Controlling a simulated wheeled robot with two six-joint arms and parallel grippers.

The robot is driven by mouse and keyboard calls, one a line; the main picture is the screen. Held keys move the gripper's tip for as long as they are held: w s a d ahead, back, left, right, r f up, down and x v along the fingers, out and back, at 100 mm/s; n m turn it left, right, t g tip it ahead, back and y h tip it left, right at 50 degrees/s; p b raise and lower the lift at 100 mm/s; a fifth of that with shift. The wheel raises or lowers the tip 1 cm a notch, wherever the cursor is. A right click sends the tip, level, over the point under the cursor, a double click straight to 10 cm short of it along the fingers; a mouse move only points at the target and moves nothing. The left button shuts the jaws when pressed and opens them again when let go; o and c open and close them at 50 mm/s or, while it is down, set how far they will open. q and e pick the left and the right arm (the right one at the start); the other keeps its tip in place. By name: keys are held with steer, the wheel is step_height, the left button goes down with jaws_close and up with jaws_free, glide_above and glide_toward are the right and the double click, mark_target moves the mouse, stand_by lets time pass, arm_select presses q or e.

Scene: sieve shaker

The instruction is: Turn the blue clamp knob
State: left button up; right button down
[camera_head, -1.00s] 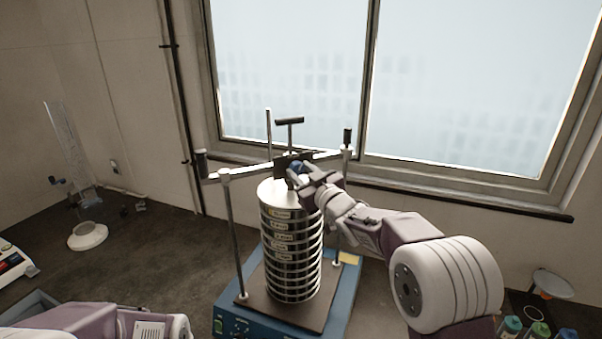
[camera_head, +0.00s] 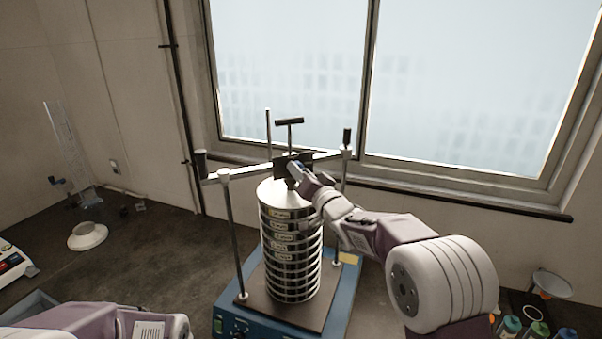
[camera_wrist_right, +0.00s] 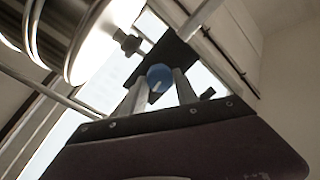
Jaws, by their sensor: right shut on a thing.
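The blue clamp knob (camera_wrist_right: 159,77) shows in the right wrist view between the two fingers of my right gripper (camera_wrist_right: 158,88), in front of a dark plate on the clamp bar. My right gripper (camera_head: 296,171) is shut on the knob, at the middle of the bar (camera_head: 240,172) in the head view, where the fingers mostly hide the knob. The bar spans two rods above the stack of round metal sieves (camera_head: 291,255). A black T-handle (camera_head: 289,122) stands above the bar. My left arm enters at the lower left; its gripper is out of view.
The sieves stand on a blue shaker base (camera_head: 347,292). A white funnel-like stand (camera_head: 87,236) and a scale (camera_head: 12,262) are at the left. Several capped bottles (camera_head: 511,326) are at the lower right. A window is behind the bar.

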steer(key=shift+m, duration=0.9)
steer(key=shift+f, duration=0.1)
steer(key=c, duration=0.9)
jaws_free()
steer(key=shift+c, duration=0.2)
